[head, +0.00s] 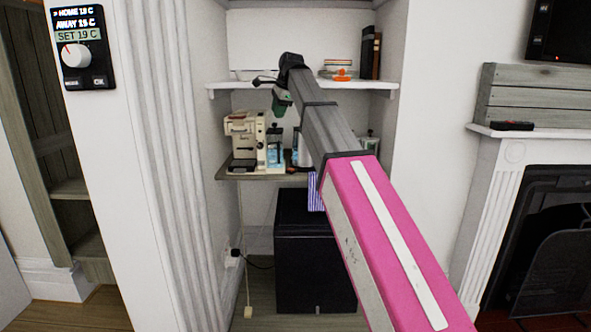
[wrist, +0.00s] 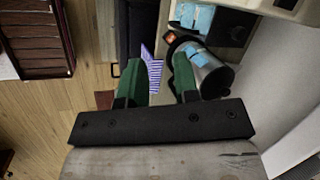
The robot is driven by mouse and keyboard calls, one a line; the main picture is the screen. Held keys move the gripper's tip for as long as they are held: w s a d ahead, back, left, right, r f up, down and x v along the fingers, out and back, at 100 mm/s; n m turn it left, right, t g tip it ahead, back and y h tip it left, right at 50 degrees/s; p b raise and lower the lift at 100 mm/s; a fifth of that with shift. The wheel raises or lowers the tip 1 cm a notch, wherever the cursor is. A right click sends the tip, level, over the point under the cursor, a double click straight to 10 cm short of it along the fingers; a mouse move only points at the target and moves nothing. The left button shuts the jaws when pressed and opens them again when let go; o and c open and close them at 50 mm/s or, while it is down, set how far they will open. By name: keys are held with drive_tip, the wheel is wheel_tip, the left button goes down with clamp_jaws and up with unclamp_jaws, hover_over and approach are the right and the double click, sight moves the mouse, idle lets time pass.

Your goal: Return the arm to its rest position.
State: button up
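My arm stretches from the lower right of the head view into the alcove, with pink and grey links. My gripper (head: 281,98) is at its far end, just below the upper shelf and above the coffee machine (head: 243,138). In the wrist view my gripper (wrist: 158,66) shows two green fingers spread apart with nothing held between them. A purple striped item (wrist: 153,72) shows in the gap, farther off than the fingers; in the head view it (head: 315,190) is partly hidden by my arm.
The upper shelf (head: 222,86) holds bowls, an orange item and books close to my arm. The lower shelf (head: 228,176) holds the coffee machine and blue items. A black cabinet (head: 312,260) stands below. A thermostat (head: 80,48) is on the left pillar; a fireplace (head: 540,235) is at right.

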drive_tip(key=s+d+f+n+h, duration=0.1)
drive_tip(key=s+d+f+n, duration=0.3)
drive_tip(key=f, duration=0.8)
drive_tip(key=s+d+f+g, duration=0.1)
drive_tip(key=d+f, duration=0.4)
drive_tip(key=f, duration=0.7)
drive_tip(key=s+d+f+n+h, duration=0.1)
drive_tip(key=s+d+f+n, duration=0.3)
drive_tip(key=f, duration=0.7)
drive_tip(key=s+d+f+n, duration=0.2)
drive_tip(key=s+d+f, duration=0.2)
drive_tip(key=s+f, duration=0.2)
drive_tip(key=s+d+f+n+g+h, duration=0.1)
drive_tip(key=s+d+f, duration=0.3)
drive_tip(key=s+f, duration=0.2)
drive_tip(key=s+d+f+n+g, duration=0.1)
drive_tip(key=s+d+f+n, duration=0.1)
drive_tip(key=s+d+f, duration=0.2)
drive_tip(key=s+f, duration=0.3)
drive_tip(key=f, duration=0.3)
drive_tip(key=shift+n, duration=0.3)
drive_tip(key=shift+f, duration=0.1)
